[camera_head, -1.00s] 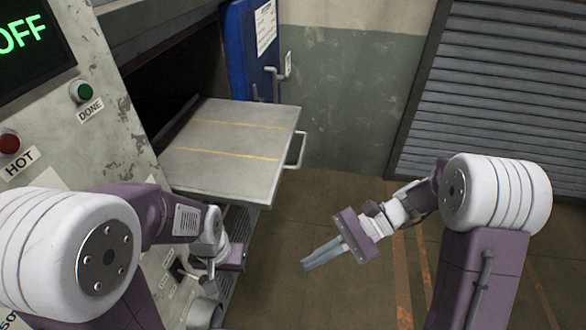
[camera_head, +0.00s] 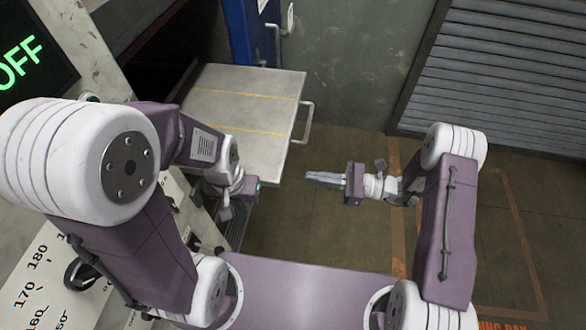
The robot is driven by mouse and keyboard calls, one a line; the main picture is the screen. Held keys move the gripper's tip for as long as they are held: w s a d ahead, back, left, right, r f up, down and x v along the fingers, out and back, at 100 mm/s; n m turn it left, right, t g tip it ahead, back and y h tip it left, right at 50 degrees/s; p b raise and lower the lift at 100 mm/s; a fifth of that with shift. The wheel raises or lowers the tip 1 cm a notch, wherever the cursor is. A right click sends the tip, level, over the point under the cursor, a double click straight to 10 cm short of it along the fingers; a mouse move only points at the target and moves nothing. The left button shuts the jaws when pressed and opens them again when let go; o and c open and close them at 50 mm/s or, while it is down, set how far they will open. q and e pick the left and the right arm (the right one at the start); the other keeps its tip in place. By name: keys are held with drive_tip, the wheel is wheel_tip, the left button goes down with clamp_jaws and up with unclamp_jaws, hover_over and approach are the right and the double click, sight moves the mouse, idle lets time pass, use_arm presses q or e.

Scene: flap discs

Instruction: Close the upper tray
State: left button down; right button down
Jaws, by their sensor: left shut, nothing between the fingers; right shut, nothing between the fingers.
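The upper tray (camera_head: 232,108) is a grey flat metal tray with yellow lines, extended out of the dark opening of the machine. Its top is bare. A metal handle (camera_head: 304,122) is on its right edge. My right gripper (camera_head: 310,178) is shut and empty, pointing left, below the handle in the picture and apart from it. My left gripper (camera_head: 245,188) is by the tray's near edge, its fingers mostly hidden behind its own body. I cannot tell whether it touches the tray.
The machine's scratched grey panel, with a screen reading OFF (camera_head: 22,62), stands at left. A blue cabinet (camera_head: 252,35) is behind the tray. A grey shutter (camera_head: 500,75) is at right. The brown floor (camera_head: 330,225) to the right of the tray is clear.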

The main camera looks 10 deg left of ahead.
sight(282, 174)
drive_tip(key=a, duration=0.2)
drive_tip(key=a+p, duration=0.2)
drive_tip(key=a, duration=0.1)
drive_tip(key=shift+s+a+r, duration=0.25)
drive_tip(key=shift+s+a, duration=0.05)
drive_tip(key=shift+a, duration=0.05)
drive_tip(key=shift+w+a+f, duration=0.2)
drive_tip(key=shift+w+a, duration=0.05)
drive_tip(key=shift+a, duration=0.15)
drive_tip(key=shift+s, duration=0.1)
drive_tip(key=shift+s, duration=0.1)
